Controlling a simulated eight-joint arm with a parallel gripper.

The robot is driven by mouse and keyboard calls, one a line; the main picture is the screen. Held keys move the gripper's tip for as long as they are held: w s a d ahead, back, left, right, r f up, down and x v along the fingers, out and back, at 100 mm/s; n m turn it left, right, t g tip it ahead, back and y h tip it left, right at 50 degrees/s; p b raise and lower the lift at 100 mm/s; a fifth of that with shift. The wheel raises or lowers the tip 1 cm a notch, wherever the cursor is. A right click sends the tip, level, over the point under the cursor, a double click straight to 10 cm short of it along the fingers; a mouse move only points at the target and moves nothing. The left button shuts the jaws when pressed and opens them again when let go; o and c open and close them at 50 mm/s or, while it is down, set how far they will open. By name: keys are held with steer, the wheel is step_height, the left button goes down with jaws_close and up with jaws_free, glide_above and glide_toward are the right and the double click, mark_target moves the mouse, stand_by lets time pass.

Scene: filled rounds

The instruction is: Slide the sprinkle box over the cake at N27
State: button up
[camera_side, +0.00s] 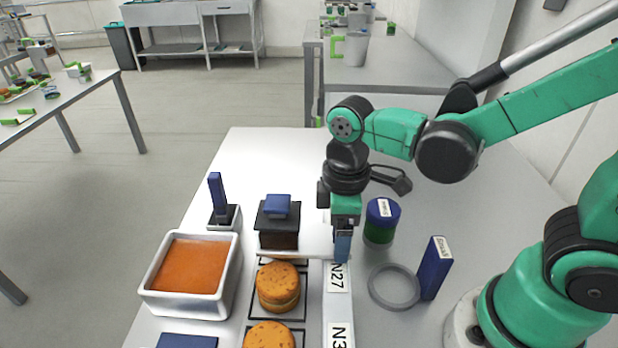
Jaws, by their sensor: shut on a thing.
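The sprinkle box (278,232), dark with a blue top, stands upright just behind the round orange-brown cake (278,287). This cake lies beside the N27 label (337,277) on the white rail. The box does not appear to cover the cake. My gripper (343,243) points down to the right of the box and is shut on a blue upright handle (342,249) at the rail. A pale bar (295,252) runs between the box and the handle. The fingers partly hide the handle, so I cannot tell how the two join.
Another cake (270,336) lies nearer. A white tray of orange filling (232,280) and a blue-handled tool (216,190) stand left. A blue-lidded green jar (381,232), a grey ring (375,302) and an upright blue block (434,270) stand right.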

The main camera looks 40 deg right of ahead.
mark_target(341, 275)
steer(key=shift+s+a, duration=1.8)
steer(key=shift+a, duration=0.05)
steer(key=o, duration=0.8)
steer(key=shift+r, duration=0.1)
step_height(341, 275, up, 7)
steer(key=shift+f, duration=0.1)
